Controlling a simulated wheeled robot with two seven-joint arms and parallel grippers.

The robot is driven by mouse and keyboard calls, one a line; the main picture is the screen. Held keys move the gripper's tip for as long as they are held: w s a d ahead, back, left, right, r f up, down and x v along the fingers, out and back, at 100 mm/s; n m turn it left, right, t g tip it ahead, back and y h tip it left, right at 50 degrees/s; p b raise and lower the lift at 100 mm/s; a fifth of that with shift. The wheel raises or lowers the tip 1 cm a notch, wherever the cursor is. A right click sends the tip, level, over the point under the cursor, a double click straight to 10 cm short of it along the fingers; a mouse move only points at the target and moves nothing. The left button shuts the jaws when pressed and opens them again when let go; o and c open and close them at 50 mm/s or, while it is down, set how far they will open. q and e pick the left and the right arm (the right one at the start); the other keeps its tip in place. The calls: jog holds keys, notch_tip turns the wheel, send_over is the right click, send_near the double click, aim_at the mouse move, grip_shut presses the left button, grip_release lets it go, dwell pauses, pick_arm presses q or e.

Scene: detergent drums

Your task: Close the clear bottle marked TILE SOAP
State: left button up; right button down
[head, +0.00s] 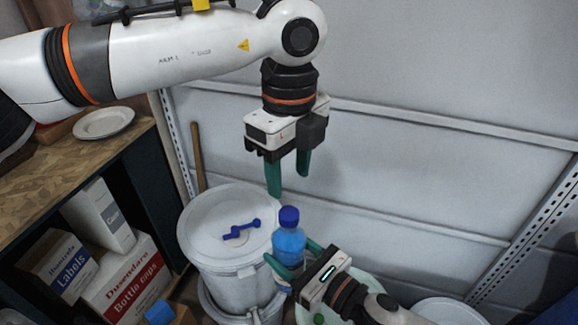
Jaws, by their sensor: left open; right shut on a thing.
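A clear bottle (289,244) with blue liquid stands upright in front of the white drum's right side. A dark blue cap (289,215) sits on its top; I cannot tell how tightly. No marking on it can be read from here. My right gripper (290,257) is shut on the bottle, with its green fingers on either side of the body. The bottle's lower part is partly hidden by that gripper. My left gripper (288,181) is open and empty, pointing down above the cap and apart from it.
A white lidded drum (205,238) stands left of the bottle, with a blue tool-like piece (241,230) on its lid. A wooden-topped shelf (60,170) with boxes (122,282) and a plate (104,122) is at left. Pale containers (447,312) stand at lower right. The wall is behind.

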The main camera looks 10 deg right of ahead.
aim_at(289, 213)
pick_arm(q)
jog(key=shift+f, duration=3.95)
